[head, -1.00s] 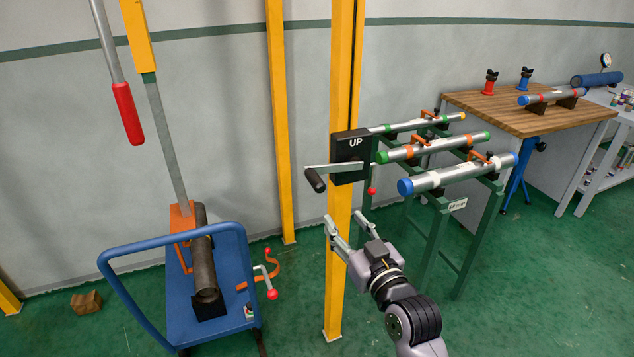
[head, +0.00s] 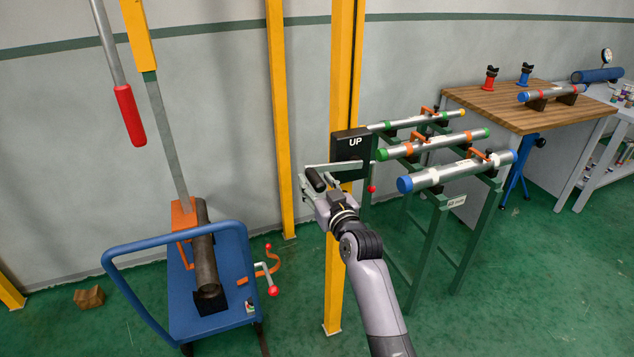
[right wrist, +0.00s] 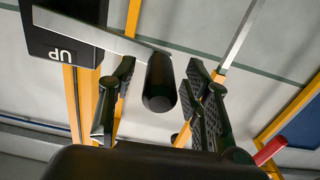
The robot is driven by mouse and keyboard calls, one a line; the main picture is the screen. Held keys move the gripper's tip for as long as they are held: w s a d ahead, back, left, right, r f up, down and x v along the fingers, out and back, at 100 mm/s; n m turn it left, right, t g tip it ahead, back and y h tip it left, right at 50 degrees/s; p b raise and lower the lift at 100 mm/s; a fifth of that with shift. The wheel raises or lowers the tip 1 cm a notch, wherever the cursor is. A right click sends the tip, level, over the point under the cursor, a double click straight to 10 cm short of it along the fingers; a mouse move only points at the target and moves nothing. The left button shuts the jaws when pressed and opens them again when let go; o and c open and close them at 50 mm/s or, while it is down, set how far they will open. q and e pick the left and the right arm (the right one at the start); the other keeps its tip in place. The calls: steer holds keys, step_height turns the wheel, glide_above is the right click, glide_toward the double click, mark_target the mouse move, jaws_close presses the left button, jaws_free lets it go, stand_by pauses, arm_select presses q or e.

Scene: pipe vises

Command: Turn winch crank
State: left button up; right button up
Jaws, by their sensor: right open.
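The winch is a black box marked UP (head: 350,145) on a yellow post. Its grey crank arm (head: 325,166) reaches left to a black handle (head: 315,180). My right gripper (head: 311,188) is at the handle in the head view. In the right wrist view the black handle (right wrist: 160,82) stands between the two open fingers of the right gripper (right wrist: 160,108), with gaps on both sides. The winch box (right wrist: 62,38) shows upside down at upper left there. My left gripper is not in view.
A blue cart (head: 232,290) holding a dark pipe (head: 206,262) stands at left. A rack of capped pipes (head: 440,205) stands close on the right of the post. A red-handled lever (head: 129,115) hangs at upper left. A wooden bench (head: 505,108) is at the back right.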

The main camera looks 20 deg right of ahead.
steer(key=shift+c, duration=0.2)
jaws_close()
stand_by(0.5)
stand_by(0.3)
